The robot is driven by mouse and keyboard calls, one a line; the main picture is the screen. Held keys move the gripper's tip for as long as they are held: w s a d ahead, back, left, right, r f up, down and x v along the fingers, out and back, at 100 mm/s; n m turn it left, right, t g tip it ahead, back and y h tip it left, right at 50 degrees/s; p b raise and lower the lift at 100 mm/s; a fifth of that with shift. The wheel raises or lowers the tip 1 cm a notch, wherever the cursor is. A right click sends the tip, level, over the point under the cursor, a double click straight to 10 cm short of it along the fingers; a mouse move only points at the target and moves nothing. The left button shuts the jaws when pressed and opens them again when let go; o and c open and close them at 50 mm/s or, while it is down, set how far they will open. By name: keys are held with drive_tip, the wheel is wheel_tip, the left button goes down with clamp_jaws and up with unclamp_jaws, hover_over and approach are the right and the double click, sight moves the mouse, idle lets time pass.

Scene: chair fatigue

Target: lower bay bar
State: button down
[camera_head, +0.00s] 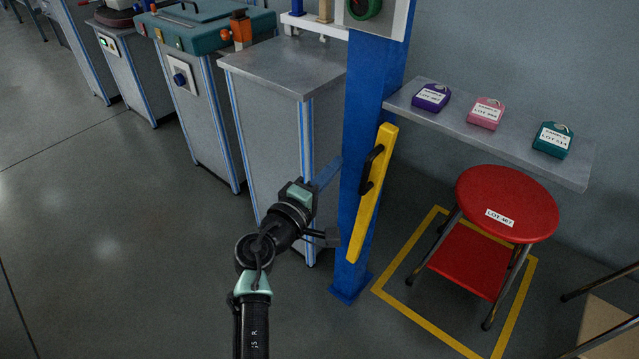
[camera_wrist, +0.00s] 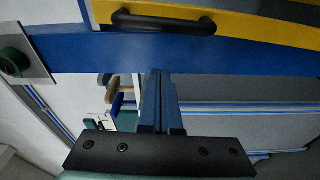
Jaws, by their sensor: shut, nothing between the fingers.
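The bay bar (camera_head: 371,200) is a yellow bar with a black handle (camera_head: 371,170). It stands nearly upright, slightly tilted, along the blue post (camera_head: 364,110). In the wrist view, the yellow bar (camera_wrist: 255,30) and its black handle (camera_wrist: 163,22) cross the top, beside the blue post (camera_wrist: 230,52). My gripper (camera_head: 334,165) is left of the post and apart from the handle. Its blue fingers (camera_wrist: 161,80) are together and empty, pointing toward the post in the wrist view.
A red stool (camera_head: 507,200) stands inside a yellow floor outline (camera_head: 425,325) right of the post. A grey shelf (camera_head: 480,130) with three sample tags is above it. A metal cabinet (camera_head: 275,130) stands behind my gripper. The floor at left is clear.

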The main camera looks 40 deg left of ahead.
drive_tip(key=d, duration=0.3)
drive_tip(key=shift+w+d+f, duration=0.15)
drive_tip(key=shift+d, duration=0.25)
drive_tip(key=shift+d, duration=0.1)
